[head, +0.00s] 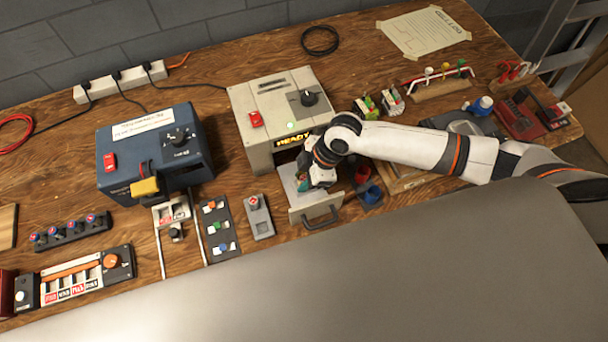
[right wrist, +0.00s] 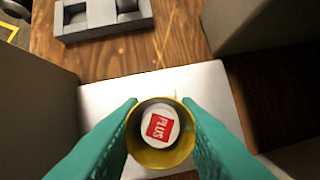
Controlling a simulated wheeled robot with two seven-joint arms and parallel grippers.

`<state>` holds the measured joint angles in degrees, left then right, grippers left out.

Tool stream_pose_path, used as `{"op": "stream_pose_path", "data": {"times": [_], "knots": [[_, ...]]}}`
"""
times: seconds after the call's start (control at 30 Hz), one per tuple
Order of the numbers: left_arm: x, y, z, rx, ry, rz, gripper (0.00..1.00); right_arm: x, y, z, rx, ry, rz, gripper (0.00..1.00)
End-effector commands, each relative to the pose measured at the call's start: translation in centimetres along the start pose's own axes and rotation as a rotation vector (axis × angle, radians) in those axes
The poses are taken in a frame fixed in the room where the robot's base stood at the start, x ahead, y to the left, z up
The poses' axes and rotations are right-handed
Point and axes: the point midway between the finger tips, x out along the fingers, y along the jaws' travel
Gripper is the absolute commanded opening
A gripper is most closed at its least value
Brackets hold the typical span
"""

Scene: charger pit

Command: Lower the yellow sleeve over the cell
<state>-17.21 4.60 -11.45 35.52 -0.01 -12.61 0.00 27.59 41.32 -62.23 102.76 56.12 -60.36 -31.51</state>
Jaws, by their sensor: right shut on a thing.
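The yellow sleeve (right wrist: 160,158) shows as a ring between my teal fingertips in the right wrist view. My right gripper (right wrist: 160,130) is shut on it, one finger on each side; in the head view this gripper (head: 304,184) is over the pulled-out drawer of the beige charger. The cell (right wrist: 160,127), with a white round top and a red PLUS label, shows inside the ring, slightly above its middle. How far down the sleeve sits around the cell is hidden. The light drawer (head: 312,206) also lies below in the right wrist view (right wrist: 100,106). My left gripper is not in view.
The beige charger (head: 262,100) shows READY and stands behind the drawer. A grey holder (head: 259,218) stands left of the drawer, with blue and red cups (head: 371,195) to its right. A blue box (head: 150,150) stands further left.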

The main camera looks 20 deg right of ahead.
Motion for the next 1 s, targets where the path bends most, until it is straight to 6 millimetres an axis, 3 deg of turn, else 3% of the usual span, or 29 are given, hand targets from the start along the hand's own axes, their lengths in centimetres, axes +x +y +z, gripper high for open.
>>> {"op": "stream_pose_path", "data": {"times": [0.4, 0.43, 0.57, 1.0], "knots": [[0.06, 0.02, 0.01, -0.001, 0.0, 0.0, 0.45, 0.14, 0.03, -0.05, 0.0, 0.0, 0.001, 0.08], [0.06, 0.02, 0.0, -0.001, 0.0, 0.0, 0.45, 0.14, 0.03, -0.05, 0.0, 0.0, 0.001, 0.32], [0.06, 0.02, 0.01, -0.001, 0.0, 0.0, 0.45, 0.15, 0.05, -0.05, 0.0, 0.0, 0.001, 0.53], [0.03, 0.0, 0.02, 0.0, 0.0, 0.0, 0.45, 0.13, 0.07, -0.03, 0.0, 0.0, 0.002, 0.54]]}}
